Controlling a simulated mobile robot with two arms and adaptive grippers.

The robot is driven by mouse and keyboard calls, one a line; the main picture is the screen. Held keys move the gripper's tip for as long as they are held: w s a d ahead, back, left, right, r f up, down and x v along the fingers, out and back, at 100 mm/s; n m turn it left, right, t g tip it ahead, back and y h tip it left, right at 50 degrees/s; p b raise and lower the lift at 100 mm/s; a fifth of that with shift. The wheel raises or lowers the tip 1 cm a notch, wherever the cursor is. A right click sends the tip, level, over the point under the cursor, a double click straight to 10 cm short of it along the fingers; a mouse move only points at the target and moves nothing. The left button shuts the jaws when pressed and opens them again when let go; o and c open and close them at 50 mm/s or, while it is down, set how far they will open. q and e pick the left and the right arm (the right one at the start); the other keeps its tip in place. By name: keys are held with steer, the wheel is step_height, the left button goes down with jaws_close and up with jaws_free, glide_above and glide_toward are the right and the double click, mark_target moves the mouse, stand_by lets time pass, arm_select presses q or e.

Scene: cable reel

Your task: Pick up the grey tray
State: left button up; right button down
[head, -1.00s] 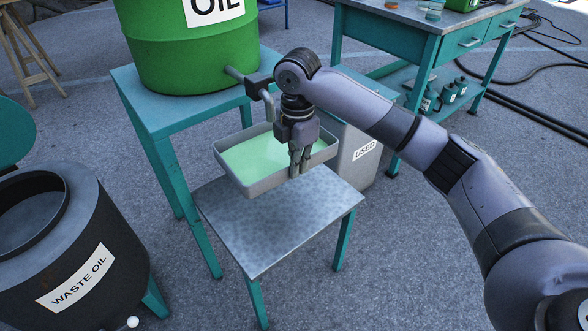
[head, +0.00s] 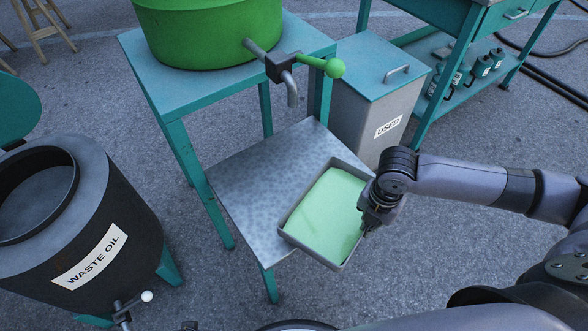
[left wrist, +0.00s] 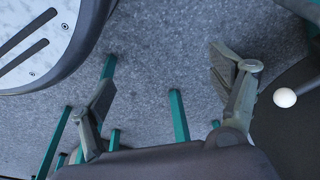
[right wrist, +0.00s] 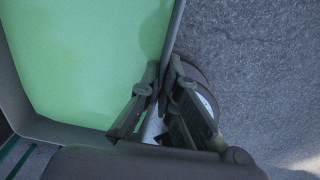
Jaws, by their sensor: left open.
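The grey tray (head: 314,254) holds light green liquid (head: 325,215). It is over the right part of the metal-topped low table (head: 255,180) and juts past its edge; I cannot tell whether it touches the top. My right gripper (head: 370,222) is at the tray's right side. In the right wrist view its fingers (right wrist: 165,88) are closed on the tray's rim (right wrist: 173,35), one on each side. In the left wrist view my left gripper (left wrist: 162,85) is open and empty, with floor beyond it, away from the tray.
A green drum (head: 205,35) with a spout and green-knobbed valve (head: 325,66) stands on a teal table behind. A grey "USED" bin (head: 365,105) stands at the back right. A black "WASTE OIL" barrel (head: 125,225) stands at the left.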

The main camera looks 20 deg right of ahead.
mark_target(323, 186)
steer(key=w+a, duration=0.2)
steer(key=w, duration=0.3)
steer(key=w+a+b, duration=0.1)
steer(key=w+a, duration=0.1)
steer(key=w, duration=0.3)
steer(key=w+a+b, duration=0.1)
steer(key=w+a, duration=0.1)
steer(key=w, duration=0.3)
steer(key=shift+w+f, duration=0.1)
steer(key=shift+f, duration=0.05)
step_height(323, 186, down, 3)
steer(key=shift+f+b, duration=0.1)
steer(key=shift+b, duration=0.7)
steer(key=shift+f, duration=0.15)
arm_select(q)
steer(key=w+r, duration=0.3)
steer(key=r, duration=0.8)
steer(key=shift+w+d+r+t, duration=0.15)
steer(key=shift+w+t, duration=0.05)
steer(key=shift+t, duration=0.1)
arm_select(e)
steer(key=shift+f, duration=0.1)
